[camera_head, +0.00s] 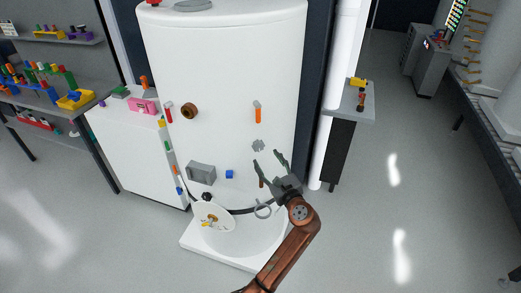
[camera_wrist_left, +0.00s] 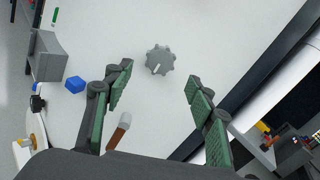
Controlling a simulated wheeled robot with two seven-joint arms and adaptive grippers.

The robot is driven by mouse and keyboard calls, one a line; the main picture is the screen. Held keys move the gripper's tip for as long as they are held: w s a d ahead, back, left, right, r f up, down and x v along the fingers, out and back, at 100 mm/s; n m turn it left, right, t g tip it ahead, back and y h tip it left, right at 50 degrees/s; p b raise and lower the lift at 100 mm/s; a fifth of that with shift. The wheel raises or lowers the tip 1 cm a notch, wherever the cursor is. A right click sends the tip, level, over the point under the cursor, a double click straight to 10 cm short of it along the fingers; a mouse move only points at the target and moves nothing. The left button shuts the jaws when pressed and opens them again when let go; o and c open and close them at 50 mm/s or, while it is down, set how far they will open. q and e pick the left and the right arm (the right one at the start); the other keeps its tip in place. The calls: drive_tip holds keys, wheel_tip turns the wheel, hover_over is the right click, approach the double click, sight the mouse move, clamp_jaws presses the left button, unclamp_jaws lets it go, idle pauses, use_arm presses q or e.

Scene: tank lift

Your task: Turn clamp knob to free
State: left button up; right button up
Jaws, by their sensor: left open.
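The clamp knob (camera_head: 258,145) is a grey lobed knob on the front of the white tank (camera_head: 220,60). In the left wrist view the knob (camera_wrist_left: 160,60) shows a pale pointer mark on its face, slanting to the lower left. My left gripper (camera_head: 270,163) is open and empty, just below the knob in the head view. In the left wrist view its green-padded fingers (camera_wrist_left: 157,84) stand wide apart, with the knob between and beyond their tips, not touched. My right gripper is in neither view.
An orange-handled lever (camera_head: 257,113) is above the knob. A grey box (camera_head: 201,172) and a blue block (camera_head: 229,174) are on the tank's lower left. A brown-handled part (camera_wrist_left: 119,132) is close to the left finger. A white pipe (camera_head: 332,100) runs at the right.

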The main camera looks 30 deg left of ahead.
sight(259, 148)
use_arm(q)
drive_tip(key=b+x, duration=0.1)
drive_tip(key=x, duration=0.6)
drive_tip(key=shift+w+a, duration=0.2)
drive_tip(key=shift+a, duration=0.1)
drive_tip(key=c, duration=1.2)
